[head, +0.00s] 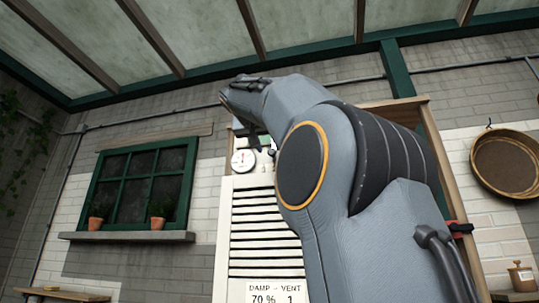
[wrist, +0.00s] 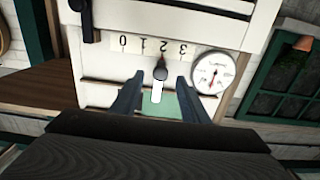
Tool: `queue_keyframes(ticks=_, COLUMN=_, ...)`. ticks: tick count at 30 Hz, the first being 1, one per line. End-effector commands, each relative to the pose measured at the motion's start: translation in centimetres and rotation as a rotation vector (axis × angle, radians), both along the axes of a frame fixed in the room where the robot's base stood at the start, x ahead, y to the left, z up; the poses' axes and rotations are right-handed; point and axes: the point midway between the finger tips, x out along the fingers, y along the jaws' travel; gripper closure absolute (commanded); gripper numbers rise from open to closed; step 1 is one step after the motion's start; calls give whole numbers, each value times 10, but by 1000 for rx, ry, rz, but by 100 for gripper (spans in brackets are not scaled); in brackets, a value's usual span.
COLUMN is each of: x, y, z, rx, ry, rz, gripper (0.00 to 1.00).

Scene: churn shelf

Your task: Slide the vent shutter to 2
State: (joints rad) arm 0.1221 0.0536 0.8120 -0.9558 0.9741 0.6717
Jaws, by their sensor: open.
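The wrist view looks upside down at a white panel with a number strip (wrist: 155,47) carrying printed digits, among them 2 and 3. A dark round knob (wrist: 160,73) with a pale stem sits just below the strip, around the middle of the digits; I cannot tell the exact mark. My gripper (wrist: 158,84) is open, with one finger on each side of the knob and a visible gap to both. In the head view, my gripper (head: 253,138) is up at the top of the white louvred cabinet, and my arm hides the knob.
A card (head: 275,292) on the louvred cabinet (head: 265,225) reads damp 70 % and vent 1. A round white dial (head: 243,160) is beside my gripper, also in the wrist view (wrist: 212,73). A green window (head: 145,185) with potted plants is left; a round pan (head: 508,162) hangs right.

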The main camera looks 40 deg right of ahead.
Motion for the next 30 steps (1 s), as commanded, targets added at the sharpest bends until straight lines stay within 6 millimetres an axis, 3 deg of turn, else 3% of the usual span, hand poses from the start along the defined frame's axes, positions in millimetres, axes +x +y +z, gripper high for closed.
queue_keyframes(ticks=9, x=-24, y=28, z=-1, rx=1, ry=-1, rz=1, gripper=59)
queue_keyframes(ticks=30, x=-20, y=31, z=-6, rx=0, ry=13, rz=6, gripper=59)
